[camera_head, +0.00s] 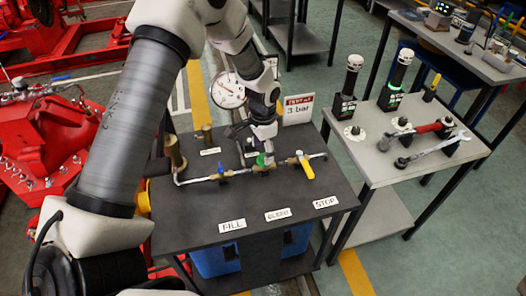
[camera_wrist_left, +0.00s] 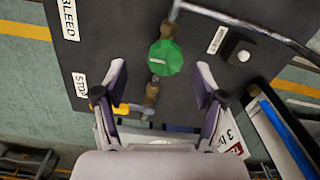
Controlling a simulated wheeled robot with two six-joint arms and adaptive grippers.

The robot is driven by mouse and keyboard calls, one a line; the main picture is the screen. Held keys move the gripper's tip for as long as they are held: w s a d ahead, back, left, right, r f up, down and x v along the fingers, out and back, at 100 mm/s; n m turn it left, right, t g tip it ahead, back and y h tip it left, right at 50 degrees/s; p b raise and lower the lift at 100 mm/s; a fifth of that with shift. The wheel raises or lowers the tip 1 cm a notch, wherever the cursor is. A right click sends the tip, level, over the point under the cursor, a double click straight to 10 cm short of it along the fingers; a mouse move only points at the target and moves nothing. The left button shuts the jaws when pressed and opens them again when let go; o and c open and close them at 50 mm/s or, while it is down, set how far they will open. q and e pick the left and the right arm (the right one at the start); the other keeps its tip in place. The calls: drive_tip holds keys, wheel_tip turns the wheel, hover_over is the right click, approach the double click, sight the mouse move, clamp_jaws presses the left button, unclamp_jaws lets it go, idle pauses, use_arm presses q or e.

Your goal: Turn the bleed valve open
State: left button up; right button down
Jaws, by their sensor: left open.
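The bleed valve's green knob (camera_head: 262,160) sits in the middle of the pipe run on the dark table, behind the BLEED label (camera_head: 278,214). In the left wrist view the green knob (camera_wrist_left: 166,57) is a faceted disc with a pale line across its face. My left gripper (camera_head: 256,152) is above and close to the knob. In the wrist view the left gripper (camera_wrist_left: 162,78) is open and empty, its fingers to either side below the knob. I cannot tell whether a finger touches it. My right gripper is not in view.
A blue valve handle (camera_head: 222,170) is left of the knob and a yellow one (camera_head: 307,169) is right. A round gauge (camera_head: 228,90) and a 3 bar sign (camera_head: 298,109) stand behind. A grey side table (camera_head: 385,170) with tools is at the right. The table front is clear apart from labels.

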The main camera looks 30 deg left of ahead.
use_arm(q)
drive_tip(key=f, duration=0.1)
drive_tip(key=w+f, duration=0.1)
drive_tip(key=f, duration=0.2)
drive_tip(key=shift+w+a+f, duration=0.1)
drive_tip(key=shift+w+a, duration=0.15)
drive_tip(key=shift+s+d+r, duration=0.15)
drive_tip(key=shift+s+r, duration=0.2)
drive_tip(key=c, duration=1.1)
drive_tip(key=shift+c, duration=0.2)
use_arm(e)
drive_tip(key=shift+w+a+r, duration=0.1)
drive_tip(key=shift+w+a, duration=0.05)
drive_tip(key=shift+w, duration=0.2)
